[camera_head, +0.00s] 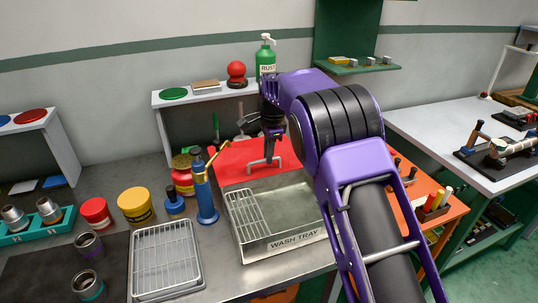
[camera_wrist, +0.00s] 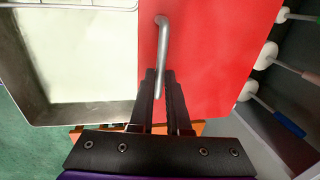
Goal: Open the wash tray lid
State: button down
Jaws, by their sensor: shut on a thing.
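The wash tray (camera_head: 283,240) is a metal basin with a "WASH TRAY" label on its front wall. It stands on the bench with its inside open to view. Its red lid (camera_head: 230,165) stands raised at the tray's back side, and a grey bar handle (camera_head: 257,168) sticks out from it. My gripper (camera_head: 270,145) is at the handle, shut on it. In the wrist view, my gripper's fingers (camera_wrist: 161,80) close around the handle (camera_wrist: 162,35), with the red lid (camera_wrist: 220,55) to the right and the tray (camera_wrist: 60,112) to the left. My arm hides the tray's right side.
A wire rack (camera_head: 247,213) lies in the tray's left part. A blue torch (camera_head: 206,195) and a red-and-yellow can (camera_head: 183,175) stand close left. A shelf (camera_head: 200,95) with a green rust bottle (camera_head: 266,58) is behind the lid. A drying rack (camera_head: 166,260) lies front left.

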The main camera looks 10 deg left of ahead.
jog(key=c, duration=0.9)
grip_release()
jog(key=s+r, duration=0.1)
jog(key=r, duration=0.4)
jog(key=s+d+r, duration=0.1)
jog(key=r, duration=0.5)
jog(key=d+r, duration=0.1)
jog(key=r, duration=0.5)
jog(key=shift+s, duration=0.4)
